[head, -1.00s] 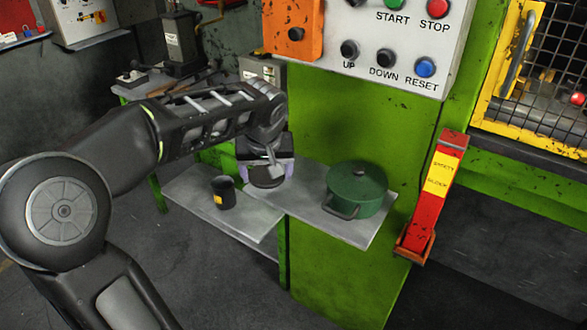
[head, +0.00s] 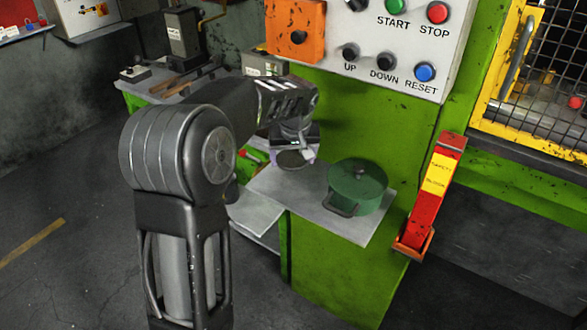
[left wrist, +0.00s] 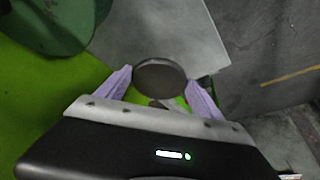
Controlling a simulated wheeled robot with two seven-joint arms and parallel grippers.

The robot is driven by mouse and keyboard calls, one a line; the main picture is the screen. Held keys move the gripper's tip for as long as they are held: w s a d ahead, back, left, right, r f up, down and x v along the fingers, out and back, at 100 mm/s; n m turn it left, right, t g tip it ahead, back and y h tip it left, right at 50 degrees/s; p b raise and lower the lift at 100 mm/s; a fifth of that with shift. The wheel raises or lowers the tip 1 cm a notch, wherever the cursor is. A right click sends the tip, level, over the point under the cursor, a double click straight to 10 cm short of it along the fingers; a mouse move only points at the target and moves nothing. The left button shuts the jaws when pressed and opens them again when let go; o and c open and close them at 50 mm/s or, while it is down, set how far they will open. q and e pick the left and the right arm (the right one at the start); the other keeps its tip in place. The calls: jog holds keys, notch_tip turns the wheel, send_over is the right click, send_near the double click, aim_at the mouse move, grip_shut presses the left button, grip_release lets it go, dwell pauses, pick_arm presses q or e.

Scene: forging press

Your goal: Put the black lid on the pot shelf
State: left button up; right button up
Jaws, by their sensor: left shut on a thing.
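The black lid (head: 291,161) is a dark round disc. My left gripper (head: 296,154), with pale purple fingers, is shut on it. In the left wrist view the lid (left wrist: 160,78) shows between the two fingers (left wrist: 160,88). The pot shelf (head: 338,226) is a grey plate on the green press column. The lid is at the shelf's left back end in the head view; I cannot tell whether it touches the plate. A green lidded pot (head: 357,188) stands on the right part of the shelf. My right gripper is not in view.
A lower grey shelf (head: 257,216) is left of the pot shelf, partly behind my arm. A red and yellow safety block (head: 434,190) hangs to the right. The control panel (head: 395,45) is above. The pot shelf's front left surface is bare.

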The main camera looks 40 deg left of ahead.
aim_at(294, 164)
pick_arm(q)
notch_tip(294, 164, down, 4)
jog(key=shift+p, duration=0.35)
jog(key=shift+w+f, duration=0.15)
jog(key=shift+f, duration=0.15)
jog(key=shift+f, duration=0.1)
jog(key=o, duration=1.4)
jog(key=shift+c, duration=0.2)
